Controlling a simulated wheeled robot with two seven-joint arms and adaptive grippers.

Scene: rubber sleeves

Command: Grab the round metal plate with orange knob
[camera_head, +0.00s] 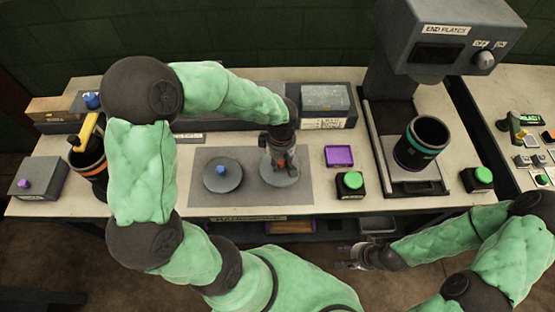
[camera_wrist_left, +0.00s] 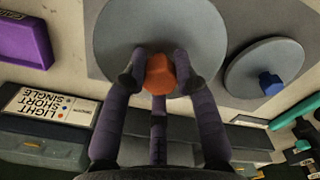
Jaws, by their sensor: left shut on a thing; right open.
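The round metal plate (camera_head: 279,176) with the orange knob lies on the grey mat (camera_head: 236,196) on the bench. Its orange knob (camera_wrist_left: 159,75) shows clearly in the left wrist view, with the plate's disc (camera_wrist_left: 160,25) beyond it. My left gripper (camera_head: 280,158) reaches down over the plate and its fingers are shut on the orange knob, one on each side. I cannot tell whether the plate touches the mat. My right gripper (camera_head: 352,258) is open and empty, low in front of the bench.
A second round plate with a blue knob (camera_head: 222,176) lies just left on the mat. A purple tray (camera_head: 339,156) and a green button (camera_head: 353,180) stand to the right. A machine (camera_head: 440,50) holds a dark cylinder (camera_head: 421,143). My left arm covers part of the bench's left side.

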